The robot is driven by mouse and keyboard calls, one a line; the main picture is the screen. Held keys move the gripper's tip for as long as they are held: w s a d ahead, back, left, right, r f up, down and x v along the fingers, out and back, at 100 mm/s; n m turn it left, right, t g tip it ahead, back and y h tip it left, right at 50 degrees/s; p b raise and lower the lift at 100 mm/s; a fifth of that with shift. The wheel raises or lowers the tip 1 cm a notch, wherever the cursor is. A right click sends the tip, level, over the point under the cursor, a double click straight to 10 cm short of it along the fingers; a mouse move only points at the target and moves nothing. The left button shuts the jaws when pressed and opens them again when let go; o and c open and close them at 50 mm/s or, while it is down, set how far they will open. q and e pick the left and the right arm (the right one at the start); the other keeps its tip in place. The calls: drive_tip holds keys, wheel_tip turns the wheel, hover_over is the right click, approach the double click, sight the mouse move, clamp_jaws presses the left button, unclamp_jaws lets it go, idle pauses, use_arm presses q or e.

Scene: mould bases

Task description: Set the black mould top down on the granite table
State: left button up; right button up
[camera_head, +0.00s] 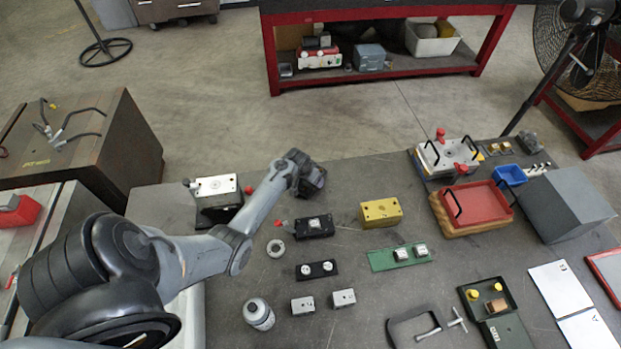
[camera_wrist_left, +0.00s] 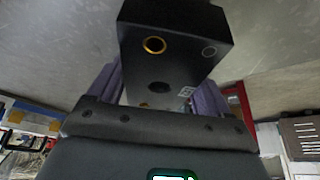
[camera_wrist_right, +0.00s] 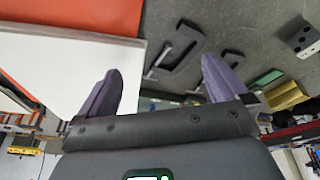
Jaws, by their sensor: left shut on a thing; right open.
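My left gripper (camera_wrist_left: 160,90) is shut on the black mould top (camera_wrist_left: 172,45), a black block with a brass-ringed hole, gripped between its purple fingers in the left wrist view. In the head view my left arm reaches in from the left, and its dark end (camera_head: 309,178) is above the far part of the granite table (camera_head: 378,285). There the block is hard to tell from the gripper. Whether it touches the table cannot be told. My right gripper (camera_wrist_right: 160,92) is open and empty in the right wrist view, and is outside the head view.
Near the left gripper stand a black mould half (camera_head: 314,227), a yellow block (camera_head: 381,212) and a white-topped block (camera_head: 216,187).

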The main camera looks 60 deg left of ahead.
use_arm(q)
drive_tip(key=shift+w+a+f, duration=0.1)
drive_tip(key=shift+f, duration=0.25)
